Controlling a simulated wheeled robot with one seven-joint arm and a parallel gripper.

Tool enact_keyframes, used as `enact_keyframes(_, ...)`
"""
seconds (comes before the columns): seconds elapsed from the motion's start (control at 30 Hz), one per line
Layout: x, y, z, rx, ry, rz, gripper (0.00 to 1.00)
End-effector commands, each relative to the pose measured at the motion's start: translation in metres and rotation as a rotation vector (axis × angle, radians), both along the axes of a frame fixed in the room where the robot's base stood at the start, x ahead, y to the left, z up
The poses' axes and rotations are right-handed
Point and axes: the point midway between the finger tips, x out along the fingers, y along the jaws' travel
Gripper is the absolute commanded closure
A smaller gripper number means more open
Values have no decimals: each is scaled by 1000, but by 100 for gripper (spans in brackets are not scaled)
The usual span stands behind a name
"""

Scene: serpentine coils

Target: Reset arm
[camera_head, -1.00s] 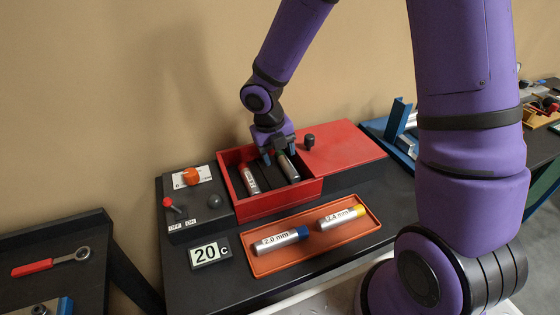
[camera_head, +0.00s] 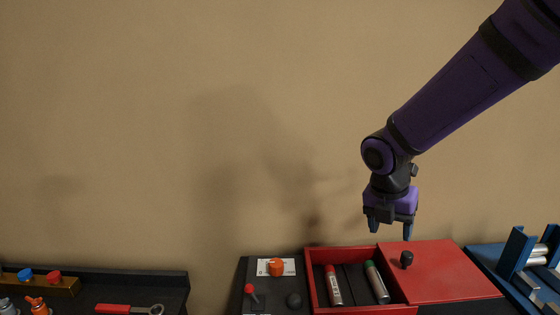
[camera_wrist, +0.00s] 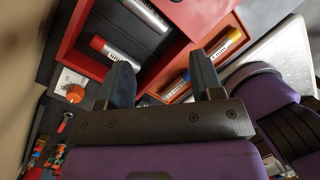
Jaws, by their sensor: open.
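My gripper (camera_head: 389,229) is open and empty. In the head view it hangs fingers down in the air above the right part of the red box (camera_head: 361,311), near the black knob of its red lid. In the wrist view its two fingers (camera_wrist: 165,82) stand apart with nothing between them. A red-capped cylinder (camera_head: 334,286) and a green-capped cylinder (camera_head: 377,283) lie in the open part of the box. In the wrist view a yellow-capped cylinder (camera_wrist: 222,47) lies in the orange tray (camera_wrist: 190,66).
The red lid (camera_head: 440,272) with its black knob (camera_head: 406,259) covers the right side. A control box with an orange knob (camera_head: 276,267) and red lever (camera_head: 251,292) stands left. A wrench (camera_head: 130,309) lies farther left; a blue rack (camera_head: 515,255) stands right.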

Motion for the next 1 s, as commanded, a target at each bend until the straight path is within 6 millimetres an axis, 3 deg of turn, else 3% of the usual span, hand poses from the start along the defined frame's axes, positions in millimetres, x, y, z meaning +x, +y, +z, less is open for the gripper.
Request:
enact_keyframes(0.2,-37,-21,51,67,-201,-545,40)
enact_keyframes(0.5,-97,-44,103,273,-422,-1296,40)
enact_keyframes(0.8,-160,-58,134,577,-497,-2012,40)
enact_keyframes(1.0,-185,-63,142,722,-458,-2316,40)
